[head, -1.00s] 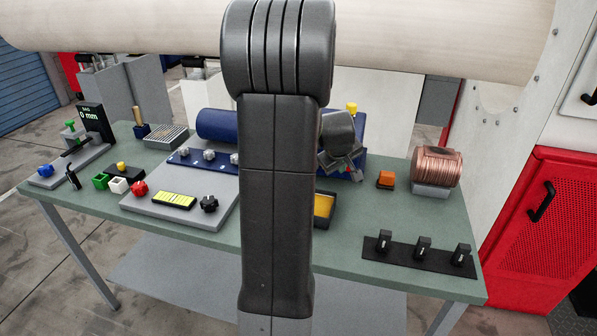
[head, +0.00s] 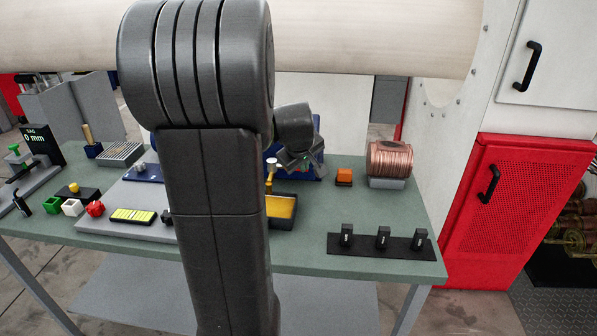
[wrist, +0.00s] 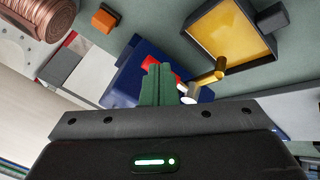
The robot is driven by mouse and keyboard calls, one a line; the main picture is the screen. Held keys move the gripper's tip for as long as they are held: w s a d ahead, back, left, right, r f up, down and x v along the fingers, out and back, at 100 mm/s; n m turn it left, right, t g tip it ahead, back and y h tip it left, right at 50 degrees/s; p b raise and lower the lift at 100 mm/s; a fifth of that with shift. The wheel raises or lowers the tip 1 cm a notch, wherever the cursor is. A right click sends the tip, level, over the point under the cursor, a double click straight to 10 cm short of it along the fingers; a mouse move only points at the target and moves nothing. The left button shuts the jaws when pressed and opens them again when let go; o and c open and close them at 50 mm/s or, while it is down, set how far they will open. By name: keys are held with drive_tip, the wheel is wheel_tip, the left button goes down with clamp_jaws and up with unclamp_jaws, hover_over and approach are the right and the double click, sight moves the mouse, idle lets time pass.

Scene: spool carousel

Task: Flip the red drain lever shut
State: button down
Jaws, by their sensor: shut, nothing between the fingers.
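The red lever (wrist: 151,63) shows in the wrist view as a small red patch against a blue unit (wrist: 126,77), directly at my fingertips and partly hidden behind them. I cannot tell whether they touch it or how the lever is turned. My gripper (wrist: 157,68) has its green fingers together with nothing between them. In the head view my gripper (head: 312,168) is low in front of the blue unit (head: 318,150), and the lever is mostly hidden there. A brass spout (wrist: 209,78) with a pale round end sits just right of the fingers in the wrist view.
A tray with a yellow inside (head: 283,226) lies in front of the blue unit. An orange block (head: 344,177) and a copper spool (head: 389,160) stand to the right. A black strip with knobs (head: 378,247) lies at the front right. My arm hides the table's middle.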

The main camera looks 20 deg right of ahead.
drive_tip(key=s+r, duration=0.2)
drive_tip(key=r, duration=0.1)
drive_tip(key=s+r, duration=0.1)
drive_tip(key=shift+s+d+r, duration=0.1)
drive_tip(key=shift+d+r, duration=0.15)
drive_tip(key=shift+d, duration=0.05)
